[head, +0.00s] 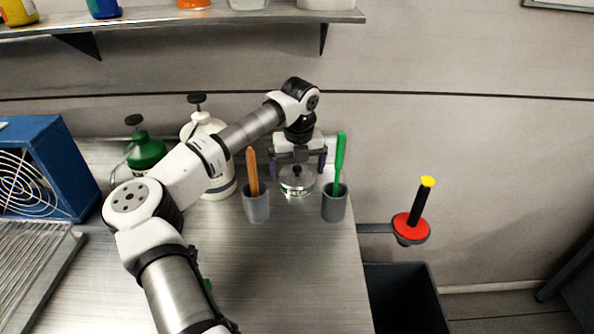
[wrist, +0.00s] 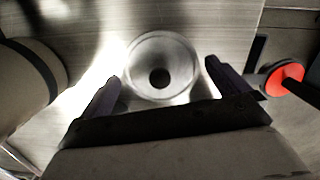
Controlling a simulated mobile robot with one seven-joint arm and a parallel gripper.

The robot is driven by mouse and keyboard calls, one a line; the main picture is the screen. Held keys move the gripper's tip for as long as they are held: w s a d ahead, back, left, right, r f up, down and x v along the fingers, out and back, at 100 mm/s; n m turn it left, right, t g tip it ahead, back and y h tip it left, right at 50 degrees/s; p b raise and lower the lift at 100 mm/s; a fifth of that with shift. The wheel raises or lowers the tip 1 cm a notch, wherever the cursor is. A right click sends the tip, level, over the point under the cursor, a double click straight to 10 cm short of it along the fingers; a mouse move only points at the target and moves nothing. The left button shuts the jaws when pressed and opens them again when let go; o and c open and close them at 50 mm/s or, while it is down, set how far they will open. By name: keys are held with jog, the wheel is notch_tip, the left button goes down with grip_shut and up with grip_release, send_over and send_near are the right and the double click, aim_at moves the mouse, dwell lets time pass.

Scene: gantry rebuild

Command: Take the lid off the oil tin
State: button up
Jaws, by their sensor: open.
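The oil tin (head: 297,190) is a small, low silver tin with a green-and-white label, standing on the metal bench near the wall. Its pale round lid (head: 291,174) has a dark knob and is on the tin. The lid also shows from above in the wrist view (wrist: 160,52), with the dark knob (wrist: 160,78) near its middle. My gripper (head: 297,174) points down over the tin, open, one finger on each side. In the wrist view my gripper (wrist: 163,74) has its fingers apart with the knob between them. I cannot tell whether the fingers touch the tin.
Grey cups flank the tin closely: one with an orange-brown handle (head: 257,207), one with a green handle (head: 334,206). A white pump bottle (head: 216,185) and green canister (head: 146,152) stand left. A red disc (head: 411,229) sits beyond the bench's right edge, above a dark bin (head: 405,300).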

jog(key=shift+c, duration=0.4)
jog(key=c, duration=0.7)
jog(key=shift+s+r+b, duration=0.1)
jog(key=shift+b, duration=0.3)
